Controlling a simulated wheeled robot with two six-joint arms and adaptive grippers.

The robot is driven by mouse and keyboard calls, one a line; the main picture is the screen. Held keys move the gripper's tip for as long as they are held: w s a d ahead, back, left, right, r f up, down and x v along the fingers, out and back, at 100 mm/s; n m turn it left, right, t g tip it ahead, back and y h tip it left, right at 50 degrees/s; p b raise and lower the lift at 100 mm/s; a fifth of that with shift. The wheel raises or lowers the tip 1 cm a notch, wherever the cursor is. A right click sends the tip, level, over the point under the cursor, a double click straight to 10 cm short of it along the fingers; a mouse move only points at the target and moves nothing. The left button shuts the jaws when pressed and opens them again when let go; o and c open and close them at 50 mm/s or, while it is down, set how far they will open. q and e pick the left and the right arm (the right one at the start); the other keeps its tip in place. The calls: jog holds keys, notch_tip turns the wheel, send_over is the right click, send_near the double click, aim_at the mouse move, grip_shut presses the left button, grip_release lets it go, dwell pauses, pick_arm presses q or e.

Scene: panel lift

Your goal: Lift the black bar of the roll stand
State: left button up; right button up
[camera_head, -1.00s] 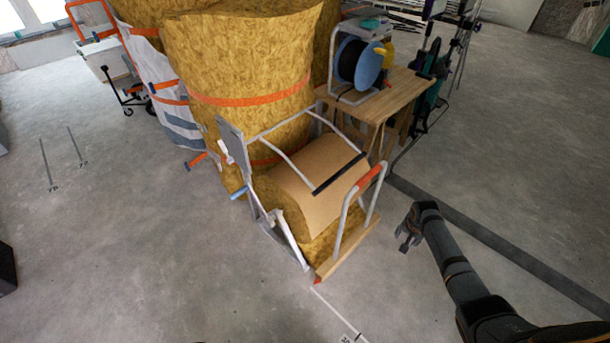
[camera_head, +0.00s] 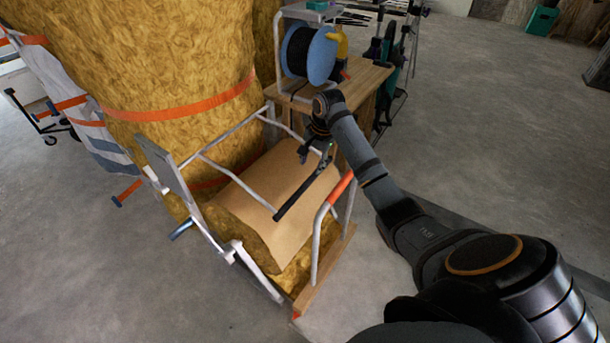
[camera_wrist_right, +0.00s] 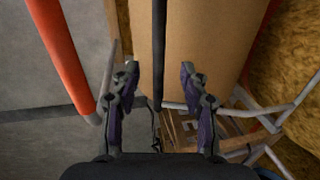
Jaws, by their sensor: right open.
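The black bar (camera_head: 300,193) of the roll stand lies slantwise above a brown paper-covered roll (camera_head: 268,195) and joins the stand's grey tube frame. My right gripper (camera_head: 316,152) is at the bar's far end in the head view. In the right wrist view the black bar (camera_wrist_right: 160,45) runs between the two spread fingers of my right gripper (camera_wrist_right: 159,72), with gaps on both sides. The gripper is open and not closed on the bar. Its exact height over the bar is hard to tell. My left gripper is not in view.
An orange-gripped handle (camera_head: 340,187) stands at the near right of the stand. Tall yellow insulation rolls (camera_head: 160,70) rise behind it. A wooden table (camera_head: 362,82) with a blue cable reel (camera_head: 322,55) stands beyond my right gripper. Bare concrete floor lies at left.

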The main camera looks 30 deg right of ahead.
aim_at(306, 184)
jog(key=f+b, duration=0.1)
jog(key=f, duration=0.2)
jog(key=w+f+b, duration=0.1)
jog(key=f, duration=0.2)
jog(key=f+b, duration=0.1)
jog(key=f, duration=0.2)
jog(key=shift+w+a+b, duration=0.2)
jog(key=shift+a+b, duration=0.1)
jog(key=shift+a, duration=0.1)
jog(key=shift+w+f, duration=0.15)
jog(key=shift+f, duration=0.5)
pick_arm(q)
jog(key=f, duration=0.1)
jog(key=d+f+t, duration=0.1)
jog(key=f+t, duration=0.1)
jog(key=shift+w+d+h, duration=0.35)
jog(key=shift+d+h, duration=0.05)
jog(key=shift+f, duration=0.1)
pick_arm(e)
grip_shut()
